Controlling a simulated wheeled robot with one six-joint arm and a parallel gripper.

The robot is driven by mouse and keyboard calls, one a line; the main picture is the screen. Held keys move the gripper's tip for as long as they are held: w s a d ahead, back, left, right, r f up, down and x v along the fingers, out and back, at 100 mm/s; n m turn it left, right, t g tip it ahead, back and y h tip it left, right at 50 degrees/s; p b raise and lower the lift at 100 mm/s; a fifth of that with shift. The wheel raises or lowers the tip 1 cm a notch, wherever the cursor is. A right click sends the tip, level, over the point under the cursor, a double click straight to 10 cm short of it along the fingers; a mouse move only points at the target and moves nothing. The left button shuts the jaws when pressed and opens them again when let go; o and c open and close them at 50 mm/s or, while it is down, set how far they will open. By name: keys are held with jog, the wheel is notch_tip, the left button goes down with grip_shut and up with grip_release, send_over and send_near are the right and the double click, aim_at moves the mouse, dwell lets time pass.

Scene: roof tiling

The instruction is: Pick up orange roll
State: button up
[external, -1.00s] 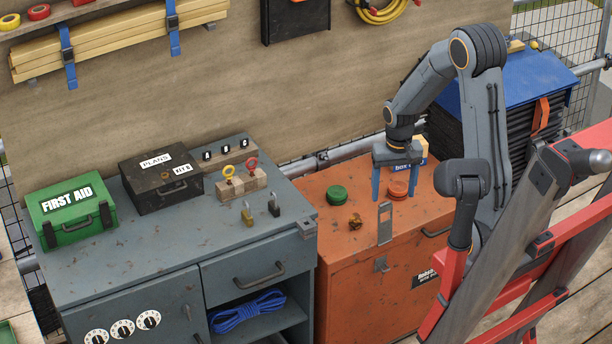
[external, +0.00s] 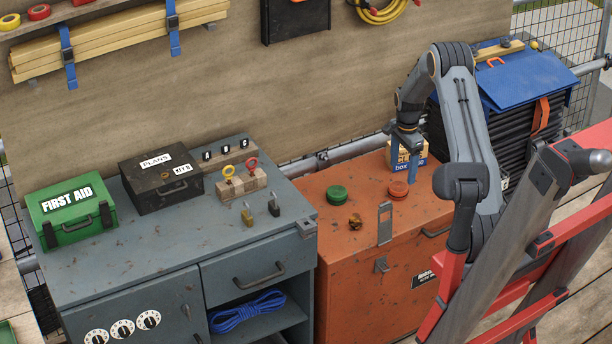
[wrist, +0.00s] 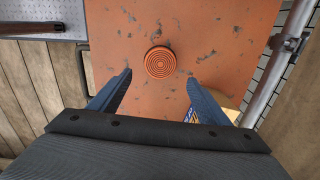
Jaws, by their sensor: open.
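The orange roll (external: 397,190) is a low, round, ribbed disc lying flat on top of the orange chest (external: 345,262). In the wrist view the roll (wrist: 160,62) lies slightly ahead of my gripper (wrist: 158,78), roughly centred between the lines of its two blue fingers. My gripper (external: 410,172) is open and empty, pointing down close behind the roll in the external view. The fingers do not appear to touch the roll. The exact height of the fingertips above the chest top is hard to tell.
A green roll (external: 337,194) and a small brown-gold object (external: 355,220) sit left of the orange roll. A labelled box (external: 398,158) stands behind my gripper, close to one finger. A grey workbench (external: 160,240) adjoins at left.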

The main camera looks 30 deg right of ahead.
aim_at(392, 185)
jog(key=f, duration=0.1)
jog(key=f+p, duration=0.1)
jog(key=f, duration=0.3)
jog(key=shift+a, duration=0.4)
jog(key=shift+f, duration=0.6)
jog(key=c, duration=1.2)
